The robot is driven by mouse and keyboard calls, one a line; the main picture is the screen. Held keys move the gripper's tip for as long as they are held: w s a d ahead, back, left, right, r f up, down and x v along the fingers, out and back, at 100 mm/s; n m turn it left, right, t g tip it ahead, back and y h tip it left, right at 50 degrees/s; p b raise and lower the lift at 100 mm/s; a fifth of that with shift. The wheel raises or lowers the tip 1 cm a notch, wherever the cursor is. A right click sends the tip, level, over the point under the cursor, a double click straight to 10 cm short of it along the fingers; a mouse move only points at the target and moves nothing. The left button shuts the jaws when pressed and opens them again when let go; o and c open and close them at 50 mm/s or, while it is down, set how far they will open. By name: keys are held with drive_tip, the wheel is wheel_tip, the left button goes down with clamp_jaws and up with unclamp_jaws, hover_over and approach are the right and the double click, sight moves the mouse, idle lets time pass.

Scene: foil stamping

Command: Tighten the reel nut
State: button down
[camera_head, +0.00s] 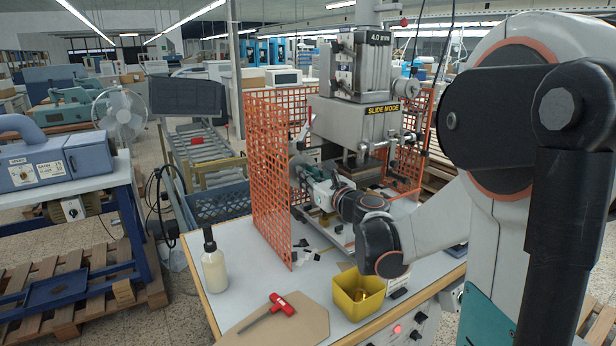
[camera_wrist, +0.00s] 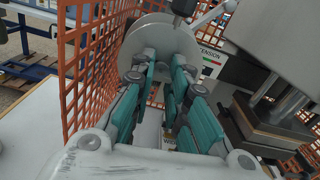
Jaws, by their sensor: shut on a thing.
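My gripper (camera_head: 312,182) reaches in behind the orange guard, up to the grey round reel flange (camera_head: 295,168) on the side of the stamping press (camera_head: 365,115). In the wrist view, the teal fingers of my gripper (camera_wrist: 164,64) point at the middle of the flange (camera_wrist: 148,34). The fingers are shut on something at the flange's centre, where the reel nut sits. The nut is hidden between the fingers, so its thread and seating cannot be seen.
Orange mesh guard (camera_head: 268,175) stands close left of my gripper. The press head (camera_wrist: 268,115) is close on the right. On the table are a yellow bin (camera_head: 372,300), a red-handled tool (camera_head: 282,304), a brown board (camera_head: 300,325) and a bottle (camera_head: 214,268).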

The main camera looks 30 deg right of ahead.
drive_tip(key=shift+s+f, duration=0.1)
drive_tip(key=shift+f, duration=0.05)
idle(0.4)
drive_tip(key=c, duration=1.6)
unclamp_jaws()
drive_tip(key=shift+o, duration=0.9)
drive_tip(key=shift+s+a, duration=0.2)
drive_tip(key=s, duration=0.7)
drive_tip(key=shift+d, duration=0.3)
